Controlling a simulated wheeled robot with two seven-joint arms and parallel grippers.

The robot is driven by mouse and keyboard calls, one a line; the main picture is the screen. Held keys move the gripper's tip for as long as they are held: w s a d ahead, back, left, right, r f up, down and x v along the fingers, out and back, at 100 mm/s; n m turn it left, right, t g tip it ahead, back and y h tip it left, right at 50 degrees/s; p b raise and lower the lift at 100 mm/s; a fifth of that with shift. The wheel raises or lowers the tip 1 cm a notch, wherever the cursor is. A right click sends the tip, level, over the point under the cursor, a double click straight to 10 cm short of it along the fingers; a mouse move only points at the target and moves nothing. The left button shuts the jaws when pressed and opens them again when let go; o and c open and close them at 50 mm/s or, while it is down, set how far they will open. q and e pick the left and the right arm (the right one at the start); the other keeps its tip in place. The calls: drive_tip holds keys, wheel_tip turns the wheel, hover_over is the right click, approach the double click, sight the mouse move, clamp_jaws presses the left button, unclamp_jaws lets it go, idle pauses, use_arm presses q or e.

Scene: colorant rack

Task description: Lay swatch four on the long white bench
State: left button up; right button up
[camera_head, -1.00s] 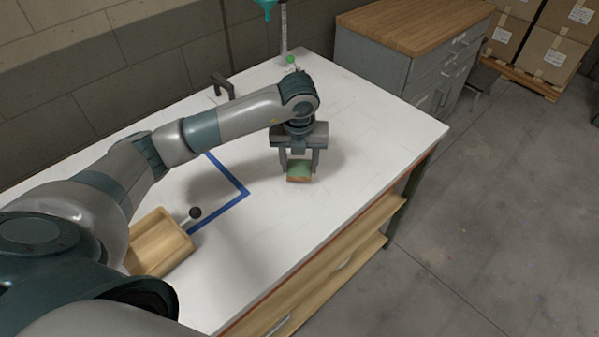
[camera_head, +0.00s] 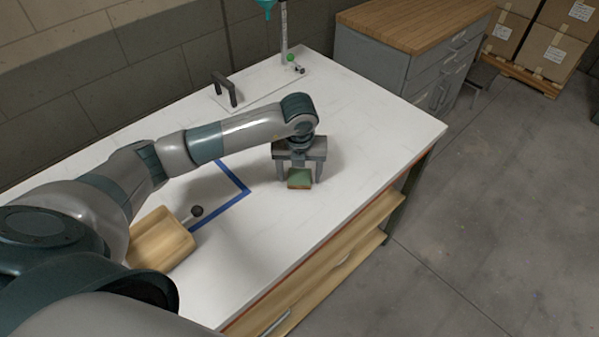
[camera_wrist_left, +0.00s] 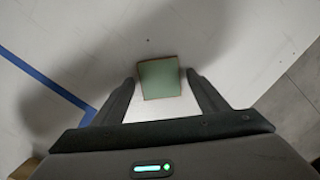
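A small square swatch (camera_head: 299,179) with a green face and a brown edge lies on the long white bench (camera_head: 355,130), near its front edge. No number on it can be read. It also shows in the left wrist view (camera_wrist_left: 159,79). My left gripper (camera_head: 299,174) is above the swatch with its fingers open on either side. In the left wrist view (camera_wrist_left: 161,77) a gap shows between each finger and the swatch. My right gripper is not in view.
Blue tape (camera_head: 236,178) marks a corner on the bench left of the swatch. A wooden tray (camera_head: 160,240) and a dark knob (camera_head: 197,211) are at the left. A black handle (camera_head: 224,88) and a stand (camera_head: 284,35) are at the back. The bench's right part is clear.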

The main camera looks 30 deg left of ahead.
sight(300, 182)
use_arm(q)
drive_tip(key=shift+r, duration=0.2)
wheel_tip(300, 182, up, 12)
drive_tip(key=s+b, duration=0.1)
drive_tip(key=b, duration=0.1)
drive_tip(key=shift+s+d+b, duration=0.3)
drive_tip(key=shift+d+b, duration=0.05)
drive_tip(key=shift+f, duration=0.1)
idle(0.5)
